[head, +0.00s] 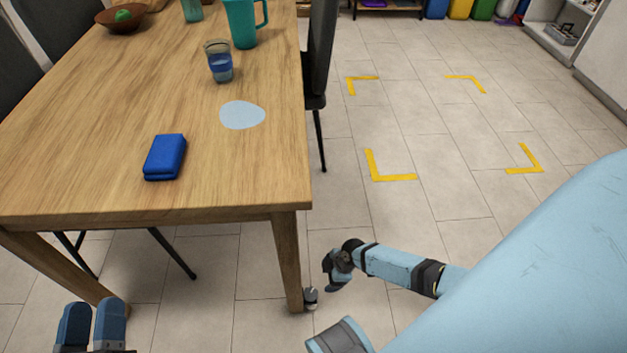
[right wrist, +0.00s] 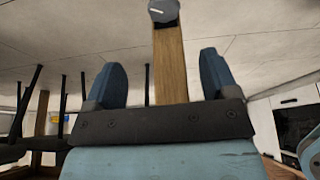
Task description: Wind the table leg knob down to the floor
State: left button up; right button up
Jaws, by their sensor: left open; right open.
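The table leg (head: 286,262) stands at the table's near right corner. A small grey knob (head: 310,297) sits at its foot, close to the floor. In the right wrist view the knob (right wrist: 163,11) is a grey disc with a pale line, at the end of the wooden leg (right wrist: 170,65). My right gripper (head: 331,271) is beside the leg, a little above the knob; its fingers (right wrist: 162,75) are open and empty, with the knob beyond their tips. I cannot tell the gap between knob and floor. My left gripper (head: 92,323) is open and empty at the lower left.
The wooden table (head: 90,110) holds a blue case (head: 165,157), a glass (head: 219,62), a teal jug (head: 241,22) and a pale blue patch (head: 242,115). A dark chair (head: 318,60) stands at its right side. Tiled floor with yellow corner marks (head: 390,178) is clear to the right.

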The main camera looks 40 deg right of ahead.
jog(key=b, duration=0.7)
send_near(311, 293)
jog(key=x, duration=0.7)
jog(key=shift+x, duration=0.8)
pick_arm(q)
notch_tip(311, 293, down, 10)
jog(key=m+g, duration=0.1)
jog(key=g, duration=0.3)
jog(key=shift+w+d+r, duration=0.15)
jog(key=shift+w+d, duration=0.1)
jog(key=shift+d, duration=0.1)
